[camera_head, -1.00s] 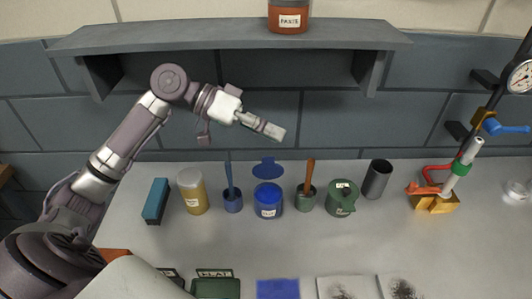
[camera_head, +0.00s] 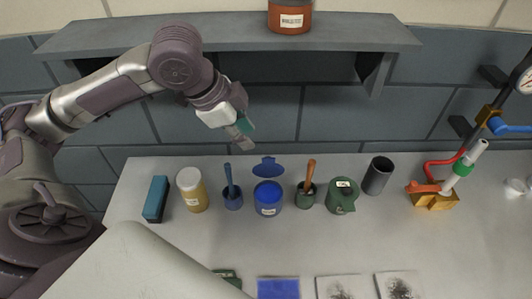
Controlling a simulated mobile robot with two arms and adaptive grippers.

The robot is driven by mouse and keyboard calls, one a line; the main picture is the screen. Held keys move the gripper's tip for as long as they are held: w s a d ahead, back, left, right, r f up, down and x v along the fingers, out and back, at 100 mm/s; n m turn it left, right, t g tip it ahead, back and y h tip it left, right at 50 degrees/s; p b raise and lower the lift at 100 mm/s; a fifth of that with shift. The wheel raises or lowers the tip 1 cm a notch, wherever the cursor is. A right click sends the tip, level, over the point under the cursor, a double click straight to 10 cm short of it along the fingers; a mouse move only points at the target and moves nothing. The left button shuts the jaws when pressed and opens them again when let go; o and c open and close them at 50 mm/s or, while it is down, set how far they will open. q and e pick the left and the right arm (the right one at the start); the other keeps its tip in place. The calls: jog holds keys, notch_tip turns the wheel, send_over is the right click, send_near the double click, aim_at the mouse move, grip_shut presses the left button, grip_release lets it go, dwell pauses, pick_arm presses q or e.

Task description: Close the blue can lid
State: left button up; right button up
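The blue can (camera_head: 268,200) stands upright on the table with a pale label on its front. Its blue lid (camera_head: 267,166) is open, raised behind the can's top. My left gripper (camera_head: 243,140) is in the air above and to the left of the lid, apart from it, and points down. Its fingers are seen from the side and look close together, and I cannot tell whether they are open or shut. My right gripper is not in view.
Left of the can stand a blue cup with a brush (camera_head: 232,196), a yellow jar (camera_head: 192,190) and a teal block (camera_head: 156,199). A shelf (camera_head: 230,38) hangs above.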

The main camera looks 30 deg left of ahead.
aim_at(268, 164)
pick_arm(q)
jog(key=x, duration=1.1)
jog(key=shift+w+d+f, duration=0.1)
jog(key=shift+d, duration=0.05)
grip_shut()
